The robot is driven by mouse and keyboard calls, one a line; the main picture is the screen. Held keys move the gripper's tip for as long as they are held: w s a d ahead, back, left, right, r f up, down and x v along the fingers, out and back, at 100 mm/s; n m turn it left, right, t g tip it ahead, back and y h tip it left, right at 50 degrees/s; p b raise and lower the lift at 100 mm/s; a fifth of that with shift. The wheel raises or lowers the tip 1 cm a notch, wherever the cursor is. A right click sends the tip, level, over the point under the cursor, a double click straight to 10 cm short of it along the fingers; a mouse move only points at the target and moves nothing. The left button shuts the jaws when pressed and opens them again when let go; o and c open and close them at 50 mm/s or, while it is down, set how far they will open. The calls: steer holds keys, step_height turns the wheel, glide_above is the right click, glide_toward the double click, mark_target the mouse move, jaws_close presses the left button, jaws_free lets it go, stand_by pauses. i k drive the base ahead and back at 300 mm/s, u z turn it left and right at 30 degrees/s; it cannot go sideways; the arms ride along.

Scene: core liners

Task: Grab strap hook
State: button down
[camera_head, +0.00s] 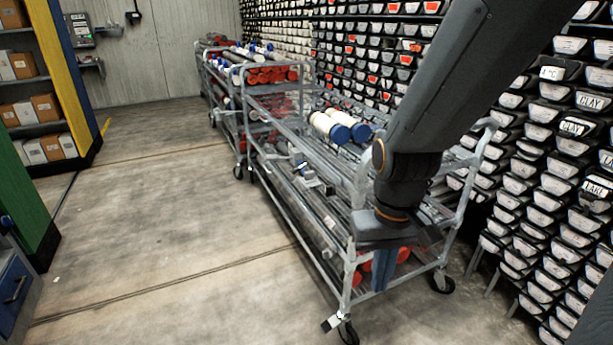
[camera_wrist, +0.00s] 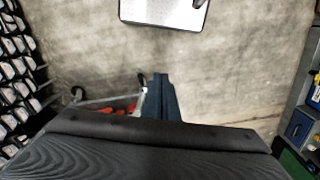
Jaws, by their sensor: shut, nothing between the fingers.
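I cannot pick out a strap hook for certain in either view. A small grey metal fitting (camera_head: 308,174) sits at the long side of the near cart (camera_head: 357,258); it is too small to tell whether it is a hook. My gripper (camera_head: 380,284) points down in front of the near end of the cart. In the wrist view my gripper (camera_wrist: 160,78) shows its blue fingers together, empty, beside the cart's end (camera_wrist: 110,100). My arm hides part of the cart's right side.
White tubes with blue caps (camera_head: 340,127) lie on the cart's top. Red-capped tubes (camera_head: 270,74) fill another cart behind. Racks of labelled core boxes (camera_head: 560,180) line the right. A shelf with cartons (camera_head: 30,110) stands at left. The floor (camera_head: 170,230) left of the carts is clear.

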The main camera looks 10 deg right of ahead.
mark_target(308, 178)
steer(key=k, duration=1.25)
steer(key=u, duration=0.85)
steer(key=i, duration=1.4)
steer(key=u, duration=0.55)
steer(key=i, duration=1.55)
steer(key=z, duration=0.95)
steer(key=i, duration=0.8)
steer(key=z, duration=1.4)
steer(key=i, duration=0.4)
steer(key=z, duration=0.3)
